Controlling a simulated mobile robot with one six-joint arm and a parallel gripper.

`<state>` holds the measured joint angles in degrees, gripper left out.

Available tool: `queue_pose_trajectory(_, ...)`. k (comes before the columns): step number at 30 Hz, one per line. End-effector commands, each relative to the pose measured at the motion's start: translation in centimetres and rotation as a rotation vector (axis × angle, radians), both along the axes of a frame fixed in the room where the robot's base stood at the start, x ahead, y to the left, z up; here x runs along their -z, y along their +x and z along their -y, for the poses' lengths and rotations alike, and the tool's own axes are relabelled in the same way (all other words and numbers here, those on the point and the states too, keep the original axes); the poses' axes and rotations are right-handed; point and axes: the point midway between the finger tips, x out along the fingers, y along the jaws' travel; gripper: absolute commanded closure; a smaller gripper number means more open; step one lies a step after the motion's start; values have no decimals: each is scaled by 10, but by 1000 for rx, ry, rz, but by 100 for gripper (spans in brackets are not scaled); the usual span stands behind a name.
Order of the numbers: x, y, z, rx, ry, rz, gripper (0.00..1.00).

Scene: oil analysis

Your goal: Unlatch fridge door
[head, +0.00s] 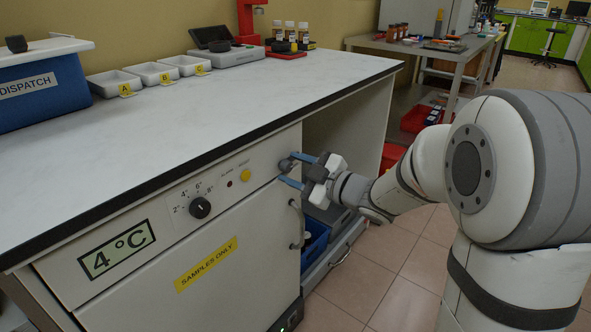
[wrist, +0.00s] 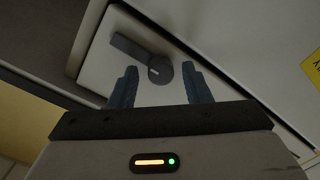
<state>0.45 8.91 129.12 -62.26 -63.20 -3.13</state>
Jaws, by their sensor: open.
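The fridge (head: 55,285) is built in under the bench, with a white door (head: 150,300) and a vertical grey handle (head: 297,226) at its right edge. The door looks closed. A grey latch (head: 285,165) sits on the panel above the door, at its right end. In the wrist view the latch (wrist: 158,73) has a round hub and a lever arm slanting to the upper left. My gripper (head: 289,168) is open, its blue fingers pointing at the latch. In the wrist view the hub appears between the fingertips (wrist: 161,75); I cannot tell whether they touch it.
The panel also bears a dark dial (head: 200,208), a yellow button (head: 246,175) and a 4°C display (head: 116,250). The bench top (head: 220,110) overhangs above my gripper. Blue bins (head: 314,240) stand in the open bay beside the fridge. Floor (head: 375,285) is clear in front.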

Motion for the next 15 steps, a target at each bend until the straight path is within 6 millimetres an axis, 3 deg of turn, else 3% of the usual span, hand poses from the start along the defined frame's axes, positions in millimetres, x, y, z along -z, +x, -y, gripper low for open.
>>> queue_pose_trajectory(9, -1, -1, 1, -1, 0, 0, 52)
queue_pose_trajectory(15, -5, -17, 23, 4, 0, 0, 52)
